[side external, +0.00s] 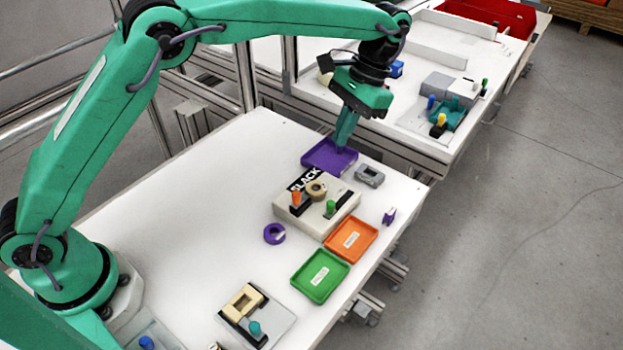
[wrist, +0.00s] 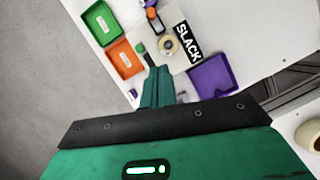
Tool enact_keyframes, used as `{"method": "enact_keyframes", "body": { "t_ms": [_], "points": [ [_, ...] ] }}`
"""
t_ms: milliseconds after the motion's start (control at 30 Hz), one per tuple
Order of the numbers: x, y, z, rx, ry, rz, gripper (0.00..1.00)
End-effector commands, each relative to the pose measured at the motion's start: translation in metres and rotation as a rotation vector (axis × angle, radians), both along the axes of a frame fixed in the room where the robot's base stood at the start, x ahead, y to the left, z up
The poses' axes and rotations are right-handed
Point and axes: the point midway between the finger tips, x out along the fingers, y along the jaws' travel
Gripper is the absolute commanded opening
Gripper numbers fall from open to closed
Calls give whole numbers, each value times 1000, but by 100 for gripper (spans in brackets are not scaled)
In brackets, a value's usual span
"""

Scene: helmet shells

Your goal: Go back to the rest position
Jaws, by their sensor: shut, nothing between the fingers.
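My gripper (side external: 345,130) is at the far end of the white table, with its fingertips just above or at the purple tray (side external: 318,158). The fingers are shut with nothing between them. In the wrist view my gripper (wrist: 154,72) points toward the trays, and the purple tray (wrist: 222,78) lies to the right of the fingers. The arm reaches across from its base at the left of the side external view. I cannot tell whether the fingertips touch the tray.
A beige block marked SLACK (side external: 342,208) carries coloured pegs and a tan ring. An orange tray (side external: 365,238), a green tray (side external: 302,285), a purple ring (side external: 274,241), a grey part (side external: 375,175) and a small purple piece (side external: 389,215) lie nearby. The table's left middle (side external: 190,220) is clear.

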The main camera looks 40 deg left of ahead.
Motion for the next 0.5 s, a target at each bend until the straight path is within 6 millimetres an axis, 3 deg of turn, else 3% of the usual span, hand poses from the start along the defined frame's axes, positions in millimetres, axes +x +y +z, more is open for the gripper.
{"method": "enact_keyframes", "body": {
  "t_ms": [500],
  "points": [
    [-1,3,5,-4,-9,3,0]
  ]
}}
